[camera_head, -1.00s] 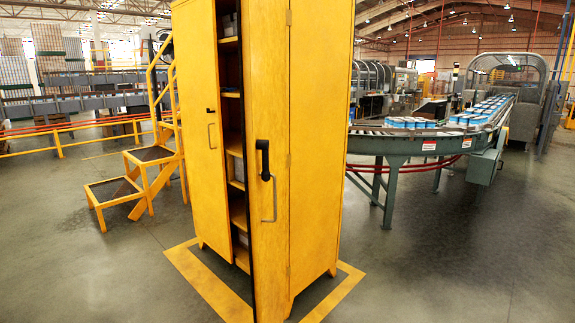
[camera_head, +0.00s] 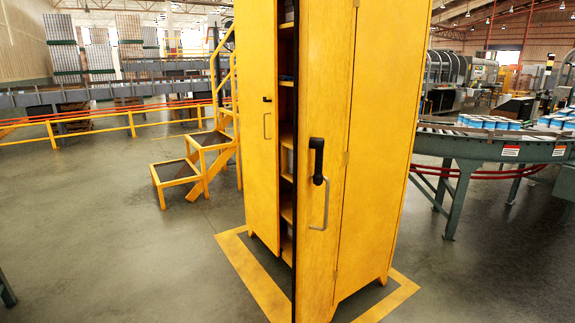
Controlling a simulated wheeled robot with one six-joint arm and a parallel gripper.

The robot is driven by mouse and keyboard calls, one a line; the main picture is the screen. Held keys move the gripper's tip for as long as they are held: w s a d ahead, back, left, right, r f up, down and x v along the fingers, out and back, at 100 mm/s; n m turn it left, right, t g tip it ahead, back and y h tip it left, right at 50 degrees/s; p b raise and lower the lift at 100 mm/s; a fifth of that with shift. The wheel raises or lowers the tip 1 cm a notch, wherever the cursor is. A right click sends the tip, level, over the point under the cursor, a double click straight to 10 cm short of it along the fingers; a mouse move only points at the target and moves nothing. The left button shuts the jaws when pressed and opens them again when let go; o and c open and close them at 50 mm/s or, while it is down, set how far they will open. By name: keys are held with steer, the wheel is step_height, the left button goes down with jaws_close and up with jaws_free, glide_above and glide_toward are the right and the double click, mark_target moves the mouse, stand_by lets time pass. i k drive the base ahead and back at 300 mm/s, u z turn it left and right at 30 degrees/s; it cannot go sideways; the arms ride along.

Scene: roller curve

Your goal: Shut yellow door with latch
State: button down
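The yellow cabinet (camera_head: 385,150) stands in the middle right of the head view. Its near yellow door (camera_head: 322,110) is swung outward, with a dark gap between it and the other door. This door carries a black latch handle (camera_head: 318,160) and a grey bar handle (camera_head: 321,208) below it. The other yellow door (camera_head: 259,120), on the left, has a small black latch (camera_head: 267,99) and its own grey bar handle (camera_head: 266,126). Shelves (camera_head: 288,165) show through the gap. My gripper is not in view.
Yellow steps (camera_head: 197,165) stand left of the cabinet, with a yellow railing (camera_head: 95,126) behind. A conveyor (camera_head: 465,150) carrying blue-and-white cans is on the right. A yellow floor border (camera_head: 255,280) surrounds the cabinet. The floor at left front is mostly clear.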

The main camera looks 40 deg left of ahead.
mark_target(322, 29)
steer(key=u, duration=0.7)
steer(key=i, duration=0.55)
steer(key=u, duration=1.05)
steer(key=k, duration=0.55)
steer(key=z, duration=0.5)
steer(key=i, duration=0.5)
steer(key=u, duration=0.05)
